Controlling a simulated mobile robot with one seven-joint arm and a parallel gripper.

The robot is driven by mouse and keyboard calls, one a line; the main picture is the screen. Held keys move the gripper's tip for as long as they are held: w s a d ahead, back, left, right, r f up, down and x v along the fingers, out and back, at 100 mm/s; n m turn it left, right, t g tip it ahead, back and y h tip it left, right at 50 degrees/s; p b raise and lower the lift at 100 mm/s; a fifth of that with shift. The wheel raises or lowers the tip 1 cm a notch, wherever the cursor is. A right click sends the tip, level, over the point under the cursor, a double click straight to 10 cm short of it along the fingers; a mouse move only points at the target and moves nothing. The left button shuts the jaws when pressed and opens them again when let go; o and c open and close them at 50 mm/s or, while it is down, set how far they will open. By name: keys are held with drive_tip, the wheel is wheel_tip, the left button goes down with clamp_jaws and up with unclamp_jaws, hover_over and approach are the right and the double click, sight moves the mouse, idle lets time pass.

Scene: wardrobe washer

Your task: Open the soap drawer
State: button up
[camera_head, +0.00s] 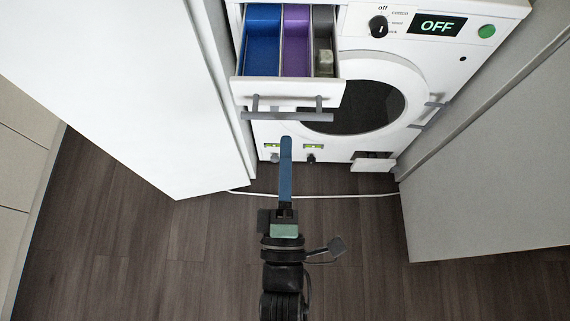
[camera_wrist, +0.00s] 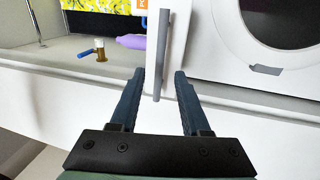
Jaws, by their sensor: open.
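The soap drawer (camera_head: 290,92) is at the top left of the white washing machine in the head view. It stands out from the machine, with blue, purple and grey compartments showing. A grey bar handle (camera_head: 300,116) is on its front. My gripper (camera_head: 287,139) has its blue fingers pointing at the handle, with the tips just below the bar in the picture. In the wrist view my gripper (camera_wrist: 159,74) is open and empty. The grey bar (camera_wrist: 162,50) shows in line with the gap between the fingers. I cannot tell how deep it lies between them.
The round door (camera_head: 355,95) is right of the drawer, and a panel reads OFF (camera_head: 437,25). White panels (camera_head: 130,90) and (camera_head: 490,150) flank the machine. A small flap (camera_head: 373,162) is open low down. A purple bottle (camera_wrist: 131,42) shows in the wrist view.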

drive_tip(key=s, duration=0.3)
drive_tip(key=s+f, duration=0.1)
drive_tip(key=s, duration=0.1)
drive_tip(key=shift+s, duration=0.4)
drive_tip(key=w+d+r+m+t, duration=0.1)
drive_tip(key=w+r+m, duration=0.2)
drive_tip(key=w+r, duration=0.35)
drive_tip(key=w+d+r+m+t+h, duration=0.1)
drive_tip(key=w+r+m+t, duration=0.2)
drive_tip(key=r, duration=0.7)
drive_tip(key=w+r+m, duration=0.3)
drive_tip(key=w+r, duration=0.4)
drive_tip(key=r, duration=0.2)
drive_tip(key=s+r+m+t+p, duration=0.1)
drive_tip(key=r+p, duration=0.7)
drive_tip(key=r, duration=0.9)
drive_tip(key=s+a+r+m+t+p, duration=0.1)
drive_tip(key=s+r+m+p, duration=0.2)
drive_tip(key=r+p, duration=0.6)
drive_tip(key=s+r+m+t+y+p, duration=0.1)
drive_tip(key=r+m+p, duration=0.4)
drive_tip(key=r, duration=2)
drive_tip(key=s+p, duration=0.1)
drive_tip(key=p, duration=0.2)
drive_tip(key=shift+s+a+r, duration=0.15)
drive_tip(key=shift+a+r, duration=0.2)
drive_tip(key=shift+r, duration=0.05)
drive_tip(key=shift+f, duration=0.1)
